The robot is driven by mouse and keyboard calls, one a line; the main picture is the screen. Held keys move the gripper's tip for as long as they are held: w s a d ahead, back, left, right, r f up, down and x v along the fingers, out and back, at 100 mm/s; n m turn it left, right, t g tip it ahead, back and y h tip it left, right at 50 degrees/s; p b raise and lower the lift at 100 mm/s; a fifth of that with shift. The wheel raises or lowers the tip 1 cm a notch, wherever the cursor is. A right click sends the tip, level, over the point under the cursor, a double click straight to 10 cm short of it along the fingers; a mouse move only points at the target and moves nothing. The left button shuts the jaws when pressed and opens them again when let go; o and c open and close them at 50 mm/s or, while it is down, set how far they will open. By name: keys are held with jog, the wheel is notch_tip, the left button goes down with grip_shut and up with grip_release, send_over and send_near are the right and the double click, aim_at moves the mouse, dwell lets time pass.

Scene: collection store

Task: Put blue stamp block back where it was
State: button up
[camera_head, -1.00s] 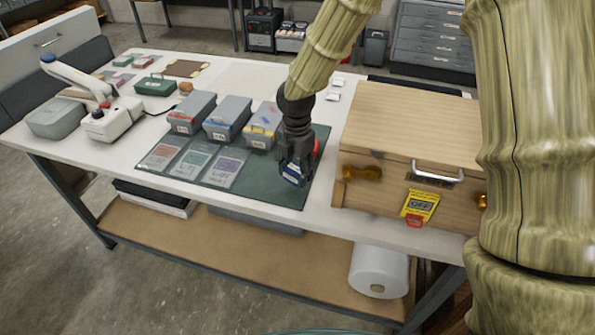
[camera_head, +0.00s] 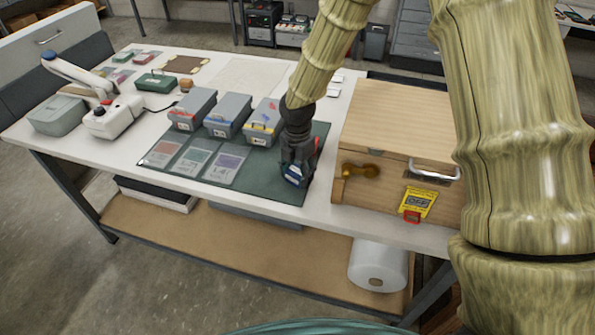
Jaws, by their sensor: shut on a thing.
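My gripper (camera_head: 296,174) points down over the right part of the dark green mat (camera_head: 255,180), just left of the wooden chest. It is shut on a small block with a dark blue and white face (camera_head: 293,179), which I take to be the blue stamp block. The fingers hide much of the block. I cannot tell whether its underside touches the mat or is a little above it.
Three grey boxes (camera_head: 228,116) stand along the mat's back edge, with several cards (camera_head: 226,164) in front. The wooden chest (camera_head: 400,130) stands close on the right, with a yellow OFF tag (camera_head: 417,203). A white lever device (camera_head: 113,118) stands at left.

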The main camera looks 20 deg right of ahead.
aim_at(297, 170)
jog(key=o, duration=0.8)
jog(key=shift+f, duration=0.1)
jog(key=shift+o, duration=0.2)
notch_tip(297, 170, up, 12)
jog(key=b, duration=0.2)
jog(key=shift+r+b, duration=0.2)
jog(key=shift+b, duration=0.15)
